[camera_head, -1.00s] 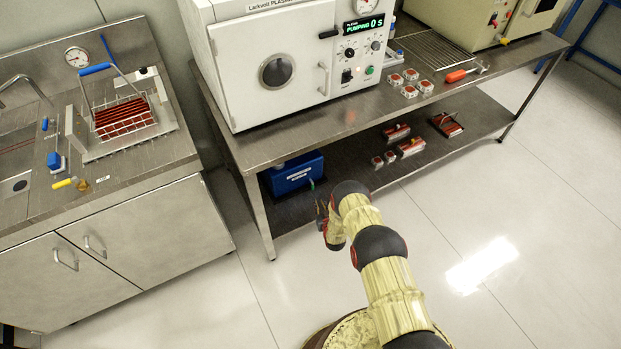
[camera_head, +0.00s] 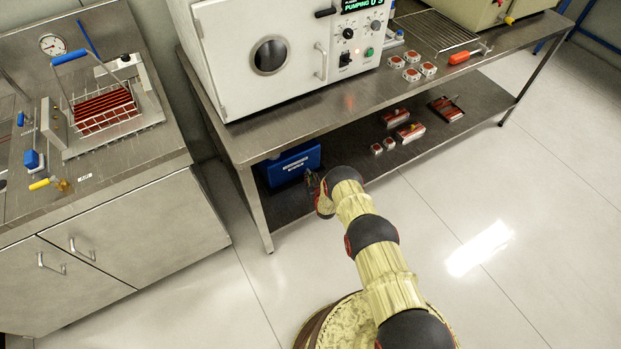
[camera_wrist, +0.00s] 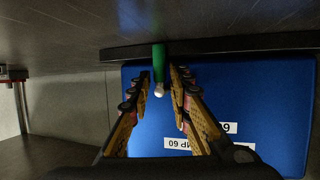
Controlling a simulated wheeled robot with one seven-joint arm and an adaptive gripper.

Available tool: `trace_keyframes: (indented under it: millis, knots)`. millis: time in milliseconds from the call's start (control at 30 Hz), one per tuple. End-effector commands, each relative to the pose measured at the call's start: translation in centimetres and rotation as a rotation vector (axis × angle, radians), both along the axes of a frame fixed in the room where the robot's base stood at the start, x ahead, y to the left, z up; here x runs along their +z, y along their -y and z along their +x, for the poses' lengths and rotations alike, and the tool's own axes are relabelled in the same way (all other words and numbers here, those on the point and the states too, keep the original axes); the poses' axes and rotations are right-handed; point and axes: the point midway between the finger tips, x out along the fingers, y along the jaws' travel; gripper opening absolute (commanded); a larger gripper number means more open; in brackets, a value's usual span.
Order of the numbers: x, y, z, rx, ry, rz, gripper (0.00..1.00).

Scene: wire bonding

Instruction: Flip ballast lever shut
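The blue pump (camera_head: 293,166) stands on the lower shelf of the bench, at its left end; in the wrist view its blue body (camera_wrist: 240,100) fills the middle and right. The ballast lever appears to be the green handle (camera_wrist: 159,62) with a pale metal end, on the pump's near face. My gripper (camera_wrist: 160,72) has its fingers on either side of the lever, with a small gap showing at each side. It is open and holds nothing that I can see. In the head view my gripper (camera_head: 313,182) is in front of the pump and hides the lever.
The bench top (camera_head: 262,140) hangs low over the pump and my gripper. A bench leg (camera_head: 254,205) stands to the left. Small red-and-white parts (camera_head: 410,131) lie further right on the lower shelf (camera_head: 345,142). The floor in front is clear.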

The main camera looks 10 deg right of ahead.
Motion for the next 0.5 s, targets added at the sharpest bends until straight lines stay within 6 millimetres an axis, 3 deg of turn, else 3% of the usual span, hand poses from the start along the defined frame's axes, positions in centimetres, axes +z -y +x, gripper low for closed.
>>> trace_keyframes:
  millis: [267,500]
  knots:
    - [0.07,-0.02,0.21,0.000,0.001,0.000,0.20]
    - [0.06,-0.01,0.20,0.000,0.001,0.000,0.06]
